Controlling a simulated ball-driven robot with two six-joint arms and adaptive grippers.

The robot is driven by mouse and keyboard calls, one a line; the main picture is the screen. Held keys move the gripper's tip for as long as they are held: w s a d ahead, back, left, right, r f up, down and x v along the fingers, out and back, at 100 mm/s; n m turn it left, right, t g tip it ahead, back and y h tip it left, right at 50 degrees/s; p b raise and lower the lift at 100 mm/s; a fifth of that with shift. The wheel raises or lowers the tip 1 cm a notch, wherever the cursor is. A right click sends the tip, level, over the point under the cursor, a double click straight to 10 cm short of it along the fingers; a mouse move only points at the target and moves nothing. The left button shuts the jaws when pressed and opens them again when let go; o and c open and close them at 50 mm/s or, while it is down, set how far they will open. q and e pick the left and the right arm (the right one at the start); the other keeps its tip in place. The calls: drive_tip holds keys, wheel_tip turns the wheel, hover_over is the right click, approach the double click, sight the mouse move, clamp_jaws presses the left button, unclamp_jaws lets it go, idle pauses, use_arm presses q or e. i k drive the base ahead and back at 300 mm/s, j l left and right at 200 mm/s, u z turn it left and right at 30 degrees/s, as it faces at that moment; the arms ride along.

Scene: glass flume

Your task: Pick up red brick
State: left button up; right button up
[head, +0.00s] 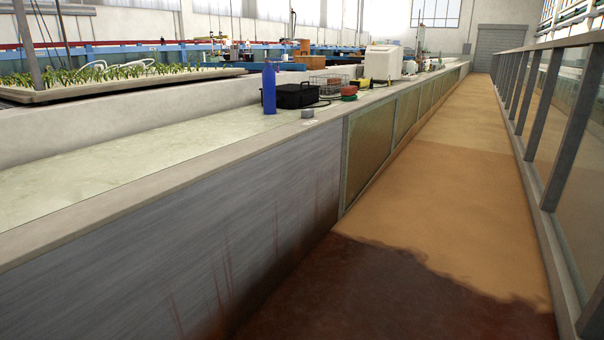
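No thing that I can clearly tell as a red brick shows in the head view. A small red object (349,90) sits on the long ledge, to the right of a wire basket. It looks rounded, with something green under it, and it is too small to tell what it is. Neither of my grippers is in view.
The ledge also bears a blue cylinder (269,88), a black case (296,95), a small grey block (307,113), a wire basket (328,84) and a white container (383,63). A sandy channel (455,170) runs between the ledge and a glass-panelled wall (569,135).

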sight(350, 89)
drive_tip(key=i+l, duration=0.7)
drive_tip(key=i+l+u, duration=0.1)
drive_tip(key=i+l, duration=0.6)
drive_tip(key=i+l+u, duration=0.1)
drive_tip(key=i+l, duration=0.55)
drive_tip(key=l, duration=0.3)
